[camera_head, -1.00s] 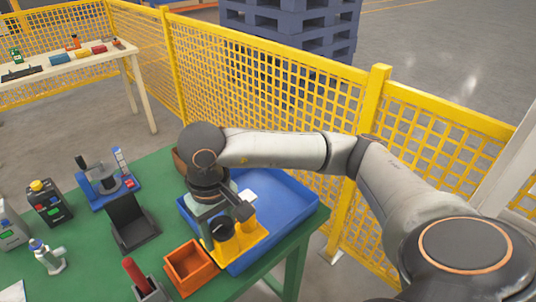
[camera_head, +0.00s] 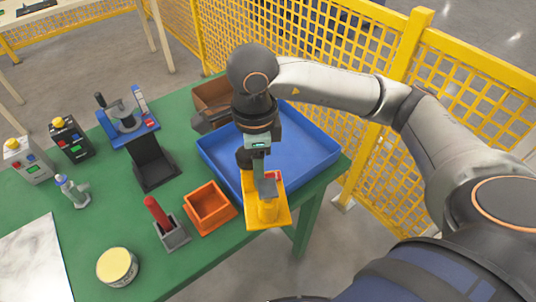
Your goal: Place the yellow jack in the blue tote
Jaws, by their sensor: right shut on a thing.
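The yellow jack (camera_head: 267,212) hangs in my right gripper (camera_head: 264,183), which points down and is shut on it. The blue tote (camera_head: 310,150) is an open, shallow tray at the table's right side, and its visible floor is bare. In the picture the jack covers the tote's near corner and part of its near wall, with its lower end past the table edge. How high it is above the rim I cannot tell. My right arm hides part of the tote's far left side. My left gripper is out of view.
An orange bin (camera_head: 209,206) stands just left of the jack. A grey holder with a red handle (camera_head: 157,212), a black stand (camera_head: 152,165) and a brown box (camera_head: 212,93) are on the green table (camera_head: 120,215). A yellow mesh fence (camera_head: 350,45) runs behind.

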